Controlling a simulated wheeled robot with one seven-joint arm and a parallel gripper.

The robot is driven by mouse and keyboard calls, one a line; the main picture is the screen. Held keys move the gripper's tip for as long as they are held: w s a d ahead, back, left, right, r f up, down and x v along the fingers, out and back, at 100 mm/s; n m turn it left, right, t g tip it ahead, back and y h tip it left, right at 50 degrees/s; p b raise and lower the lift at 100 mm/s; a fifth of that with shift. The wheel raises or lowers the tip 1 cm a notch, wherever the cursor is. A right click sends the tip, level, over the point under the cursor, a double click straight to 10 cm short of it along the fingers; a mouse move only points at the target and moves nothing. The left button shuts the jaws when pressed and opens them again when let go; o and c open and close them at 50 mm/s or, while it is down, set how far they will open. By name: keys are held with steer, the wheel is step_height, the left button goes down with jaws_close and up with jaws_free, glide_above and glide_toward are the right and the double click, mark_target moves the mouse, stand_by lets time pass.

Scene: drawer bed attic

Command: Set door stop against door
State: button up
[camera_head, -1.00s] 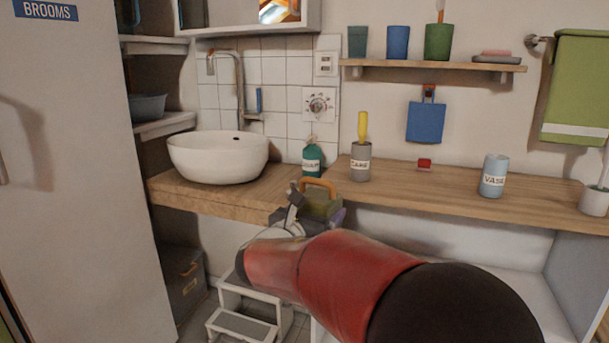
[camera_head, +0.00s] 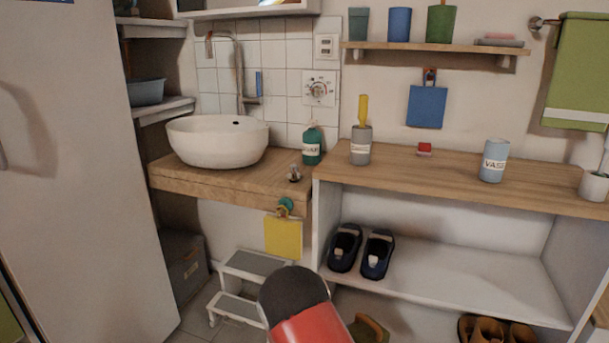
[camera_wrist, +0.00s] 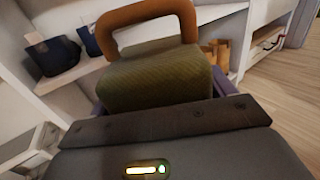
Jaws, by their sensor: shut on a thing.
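The door stop, an olive-green ribbed block with an orange-brown handle, fills the middle of the wrist view (camera_wrist: 155,75). My gripper (camera_wrist: 155,98) is shut on it, with the handle pointing away from the jaws. In the head view a small part of the door stop (camera_head: 372,329) shows low down at the bottom edge, beside my red arm, in front of the shelf unit. My gripper itself is hidden there. A tall white door (camera_head: 75,170) stands at the left; I cannot tell whether it is the task's door. The door stop is well apart from it.
A white step stool (camera_head: 245,280) stands under the sink counter (camera_head: 225,185). An open shelf unit (camera_head: 450,285) holds dark shoes (camera_head: 362,252) and brown shoes (camera_head: 495,330). A yellow cloth (camera_head: 283,238) hangs under the counter. Wooden floor (camera_wrist: 280,70) is clear at the right of the wrist view.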

steer(key=shift+r, duration=0.15)
steer(key=shift+w+d+r+n+t+y, duration=0.1)
steer(key=shift+d+n+t+y, duration=0.05)
steer(key=shift+n+t+y, duration=0.35)
steer(key=shift+w+d+r+n+t+y, duration=0.1)
steer(key=shift+n+t+y, duration=0.2)
steer(key=shift+n+t, duration=0.3)
steer(key=shift+s+f+n+t+y, duration=0.1)
steer(key=shift+n+t+y, duration=0.6)
steer(key=shift+t+y, duration=0.4)
steer(key=shift+s+a+f+n+y, duration=0.15)
steer(key=shift+n+y, duration=0.1)
steer(key=shift+y, duration=0.25)
steer(key=shift+w+a+n+y, duration=0.1)
steer(key=shift+n+y, duration=0.15)
steer(key=shift+y, duration=0.25)
